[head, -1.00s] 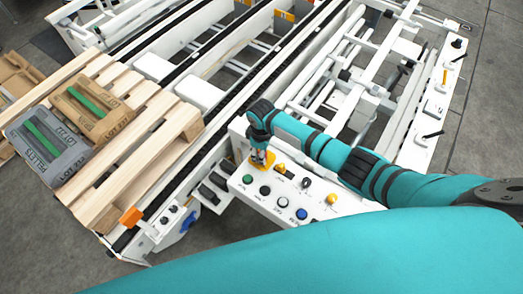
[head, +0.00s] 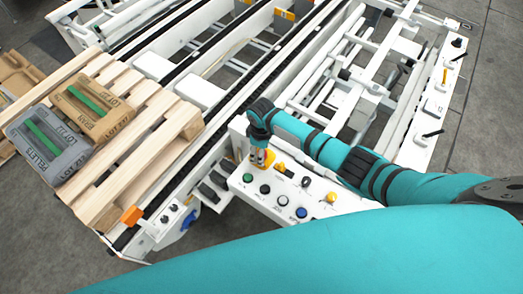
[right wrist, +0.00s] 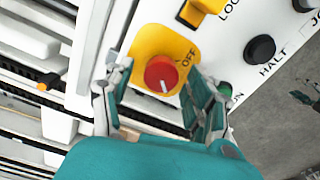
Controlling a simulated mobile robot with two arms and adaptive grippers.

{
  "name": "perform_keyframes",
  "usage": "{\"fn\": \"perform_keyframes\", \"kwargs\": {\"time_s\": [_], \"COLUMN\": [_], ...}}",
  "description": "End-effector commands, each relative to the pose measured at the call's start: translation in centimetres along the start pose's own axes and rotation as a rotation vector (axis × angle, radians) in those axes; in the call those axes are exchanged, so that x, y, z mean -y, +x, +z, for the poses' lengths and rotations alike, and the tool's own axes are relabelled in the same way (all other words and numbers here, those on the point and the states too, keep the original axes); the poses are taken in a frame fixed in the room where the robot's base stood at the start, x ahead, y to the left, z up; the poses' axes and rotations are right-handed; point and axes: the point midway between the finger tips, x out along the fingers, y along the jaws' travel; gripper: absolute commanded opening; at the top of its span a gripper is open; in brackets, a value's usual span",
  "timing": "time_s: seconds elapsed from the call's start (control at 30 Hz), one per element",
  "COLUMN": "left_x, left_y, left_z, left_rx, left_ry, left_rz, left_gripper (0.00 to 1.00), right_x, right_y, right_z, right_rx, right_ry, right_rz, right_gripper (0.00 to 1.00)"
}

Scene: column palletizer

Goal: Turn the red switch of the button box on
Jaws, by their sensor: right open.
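The white button box (head: 270,201) is at the centre of the head view. Its red switch (right wrist: 161,74) is a round knob on a yellow plate (right wrist: 150,38) in the right wrist view. A white mark on the knob points toward the bottom of that picture; the word OFF is printed on the plate at its upper right. My right gripper (right wrist: 160,92) is open, one finger on each side of the knob; I cannot tell if either touches. In the head view my right gripper (head: 262,157) hides the knob. My left gripper is out of view.
Close to the right finger is a green button (right wrist: 224,88); a black HALT button (right wrist: 260,49) and a yellow switch (right wrist: 207,8) are farther off. A wooden pallet (head: 160,150) with grey and brown sacks lies left. White conveyor frames fill the back.

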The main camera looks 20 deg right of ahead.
Motion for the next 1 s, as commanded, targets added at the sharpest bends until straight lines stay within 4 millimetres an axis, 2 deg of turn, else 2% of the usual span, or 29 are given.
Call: {"fn": "perform_keyframes", "kwargs": {"time_s": [0.13, 0.23, 0.5, 0.7, 0.83, 1.0], "left_x": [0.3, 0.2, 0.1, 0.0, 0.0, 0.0], "left_y": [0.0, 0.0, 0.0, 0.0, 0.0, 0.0], "left_z": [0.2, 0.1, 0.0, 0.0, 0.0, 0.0], "left_rx": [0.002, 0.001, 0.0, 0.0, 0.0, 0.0], "left_ry": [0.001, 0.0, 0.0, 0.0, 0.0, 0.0], "left_rz": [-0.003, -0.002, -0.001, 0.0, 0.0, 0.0], "left_gripper": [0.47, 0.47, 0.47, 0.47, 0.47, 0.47], "right_x": [0.0, -0.1, -0.1, -0.1, 0.0, 0.0], "right_y": [-0.4, -1.6, -7.3, -10.7, -11.7, -12.0], "right_z": [0.0, 0.0, 0.0, -0.1, 0.0, 0.0], "right_rx": [0.0, -0.002, -0.003, -0.003, -0.001, 0.0], "right_ry": [-0.001, -0.001, -0.001, -0.001, 0.001, 0.001], "right_rz": [0.0, 0.001, 0.002, 0.002, 0.0, 0.0], "right_gripper": [0.57, 0.57, 0.57, 0.57, 0.57, 0.57]}}
